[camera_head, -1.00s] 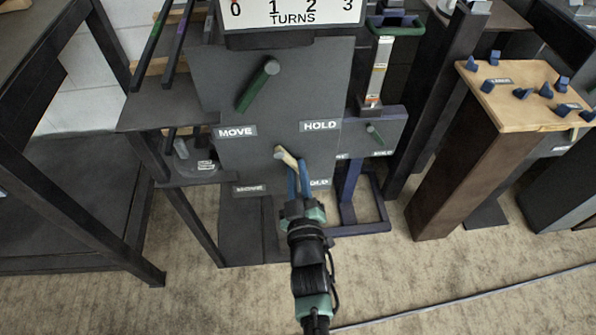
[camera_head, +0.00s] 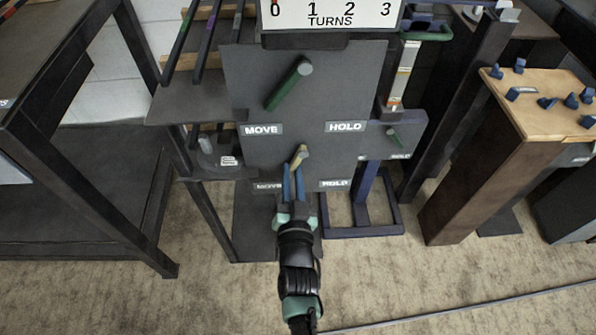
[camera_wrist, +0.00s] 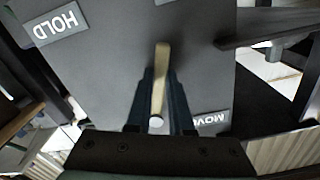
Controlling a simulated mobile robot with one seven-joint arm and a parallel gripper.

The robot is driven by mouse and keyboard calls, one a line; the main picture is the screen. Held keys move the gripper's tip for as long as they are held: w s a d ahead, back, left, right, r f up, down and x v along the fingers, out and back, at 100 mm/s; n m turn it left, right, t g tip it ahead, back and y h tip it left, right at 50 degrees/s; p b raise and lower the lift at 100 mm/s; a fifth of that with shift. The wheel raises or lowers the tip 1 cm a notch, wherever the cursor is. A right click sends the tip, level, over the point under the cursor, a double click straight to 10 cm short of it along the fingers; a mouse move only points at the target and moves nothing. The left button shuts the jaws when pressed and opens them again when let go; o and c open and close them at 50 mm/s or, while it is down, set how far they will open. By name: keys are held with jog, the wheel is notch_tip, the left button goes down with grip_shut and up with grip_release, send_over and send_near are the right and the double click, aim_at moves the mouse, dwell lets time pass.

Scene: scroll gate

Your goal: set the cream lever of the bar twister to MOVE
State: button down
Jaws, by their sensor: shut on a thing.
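The cream lever (camera_head: 302,154) is on the grey panel of the bar twister (camera_head: 345,80), below a green lever. Its lower end tilts down and left, toward the lower MOVE label (camera_head: 267,186). The lower HOLD label (camera_head: 335,184) is to its right. My gripper (camera_head: 292,172) comes from below and is shut on the cream lever, with blue fingers on either side. The wrist view shows the cream lever (camera_wrist: 161,80) between the dark fingers, with the MOVE label (camera_wrist: 210,119) at lower right and HOLD (camera_wrist: 58,23) at upper left.
The green lever (camera_head: 287,86) sits above, over its own MOVE and HOLD labels. A TURNS scale (camera_head: 330,15) tops the panel. A smaller blue stand (camera_head: 408,130) is close on the right. A wooden-topped stand (camera_head: 535,100) is farther right, and a dark table frame is left.

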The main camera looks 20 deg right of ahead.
jog(key=shift+w+a+r+m+p, duration=0.1)
jog(key=shift+a+r+m+p, duration=0.25)
jog(key=shift+m, duration=0.4)
jog(key=shift+w+a+r+m+p, duration=0.1)
jog(key=shift+a+m+p, duration=0.25)
jog(key=shift+m, duration=0.4)
jog(key=shift+a, duration=0.1)
jog(key=c, duration=0.8)
grip_release()
jog(key=p+v, duration=0.2)
jog(key=v, duration=1.1)
jog(key=shift+p, duration=0.3)
